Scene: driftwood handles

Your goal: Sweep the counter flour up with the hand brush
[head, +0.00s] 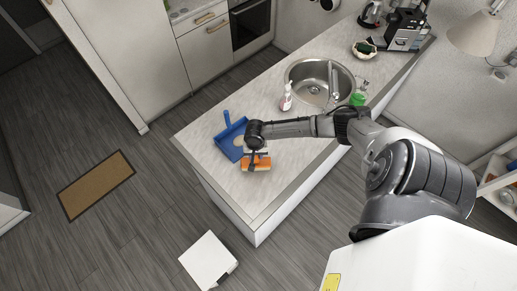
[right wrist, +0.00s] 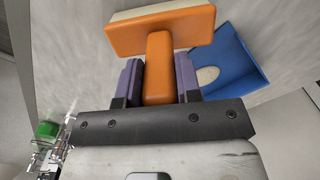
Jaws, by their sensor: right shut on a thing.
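The orange hand brush (head: 262,162) with pale bristles is over the near end of the counter, beside the blue dustpan (head: 229,138). My right gripper (head: 254,160) is shut on the brush's handle; in the right wrist view the orange brush (right wrist: 158,40) sits between the two purple-grey fingers (right wrist: 158,80). The blue dustpan (right wrist: 232,62) lies to the right there, with a pale oval patch of flour (right wrist: 207,75) showing in or at it. In the head view the arm hides part of the dustpan and the flour. I cannot tell whether the bristles touch the counter. My left gripper is not in view.
The pale counter (head: 215,175) has a sink (head: 318,82), a spray bottle (head: 286,97) and a green item (head: 357,99) farther back. A coffee machine (head: 405,30) stands at the far end. A white box (head: 208,260) is on the floor. The counter's near corner is clear.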

